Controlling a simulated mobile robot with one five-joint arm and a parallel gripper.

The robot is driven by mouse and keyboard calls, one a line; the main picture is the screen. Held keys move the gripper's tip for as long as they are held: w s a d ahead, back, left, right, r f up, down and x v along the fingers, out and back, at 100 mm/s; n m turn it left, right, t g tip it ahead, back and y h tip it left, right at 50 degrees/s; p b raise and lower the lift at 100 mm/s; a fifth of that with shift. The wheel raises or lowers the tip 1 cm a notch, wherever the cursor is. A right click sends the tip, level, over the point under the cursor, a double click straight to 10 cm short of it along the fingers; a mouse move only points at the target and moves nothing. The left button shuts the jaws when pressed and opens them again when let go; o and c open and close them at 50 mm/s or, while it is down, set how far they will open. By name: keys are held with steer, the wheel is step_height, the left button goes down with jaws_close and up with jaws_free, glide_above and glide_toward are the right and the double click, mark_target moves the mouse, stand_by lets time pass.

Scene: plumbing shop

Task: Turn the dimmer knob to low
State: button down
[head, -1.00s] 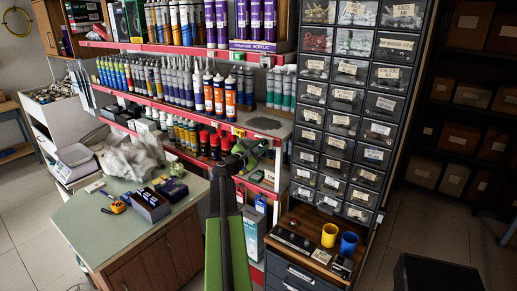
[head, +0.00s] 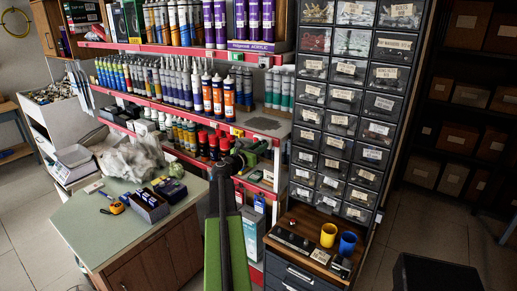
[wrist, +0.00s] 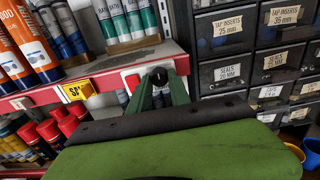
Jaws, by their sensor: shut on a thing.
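In the head view my gripper (head: 247,153) is at the right end of the shelf, and the knob is hidden there.
Drawer cabinet (head: 349,107) stands close right of my gripper. Tubes and bottles fill the shelves (head: 188,113) to the left. A yellow cup (head: 328,235) and a blue cup (head: 347,243) stand on the low brown top. A green counter (head: 85,228) is at the left.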

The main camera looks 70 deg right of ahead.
steer(key=shift+w, duration=0.3)
steer(key=c, duration=1.5)
jaws_free()
steer(key=shift+s, duration=0.1)
steer(key=v, duration=1.7)
steer(key=shift+a, duration=0.25)
